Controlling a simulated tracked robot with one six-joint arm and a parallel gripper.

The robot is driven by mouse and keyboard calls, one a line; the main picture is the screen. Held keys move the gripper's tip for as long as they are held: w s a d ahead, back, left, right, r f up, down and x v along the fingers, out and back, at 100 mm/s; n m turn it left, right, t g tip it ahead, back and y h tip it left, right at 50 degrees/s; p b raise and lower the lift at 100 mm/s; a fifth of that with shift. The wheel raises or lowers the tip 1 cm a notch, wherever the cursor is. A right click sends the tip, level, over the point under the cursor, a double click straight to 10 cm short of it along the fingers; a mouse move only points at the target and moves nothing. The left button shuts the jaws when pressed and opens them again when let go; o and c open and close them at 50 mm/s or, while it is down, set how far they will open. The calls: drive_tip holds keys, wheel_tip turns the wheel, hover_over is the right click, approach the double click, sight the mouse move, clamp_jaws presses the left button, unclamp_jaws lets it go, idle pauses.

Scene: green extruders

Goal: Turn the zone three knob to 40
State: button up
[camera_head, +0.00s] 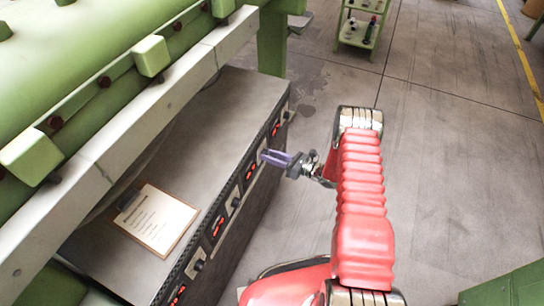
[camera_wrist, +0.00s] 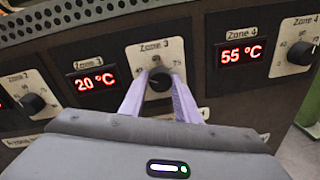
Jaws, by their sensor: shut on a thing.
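The zone three knob (camera_wrist: 159,79) is black and round on a pale plate labelled "Zone 3" in the wrist view. The red display (camera_wrist: 95,80) to its left reads 20 °C. My gripper (camera_wrist: 160,82) has two purple fingers, one on each side of the knob, and is shut on it. In the head view my gripper (camera_head: 266,157) reaches from the right to the panel face. The knob is hidden there by the fingers. The knob's pointer mark is too small to read.
The zone four display (camera_wrist: 242,54) reads 55 °C, with its knob (camera_wrist: 301,53) at the right. The zone two knob (camera_wrist: 33,103) is at the left. A clipboard (camera_head: 155,220) lies on the cabinet top (camera_head: 215,130). A green cart (camera_head: 362,30) stands farther back.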

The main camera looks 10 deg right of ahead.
drive_tip(key=shift+s+a, duration=0.1)
drive_tip(key=shift+a, duration=0.15)
drive_tip(key=o, duration=1)
drive_tip(key=shift+d, duration=0.1)
drive_tip(key=shift+o, duration=0.2)
drive_tip(key=shift+d, duration=0.1)
drive_tip(key=shift+d, duration=0.1)
drive_tip(key=f+v, duration=0.1)
drive_tip(key=v, duration=1.2)
drive_tip(key=shift+s+d+r, duration=0.15)
drive_tip(key=shift+d+r, duration=0.05)
drive_tip(key=shift+r, duration=0.2)
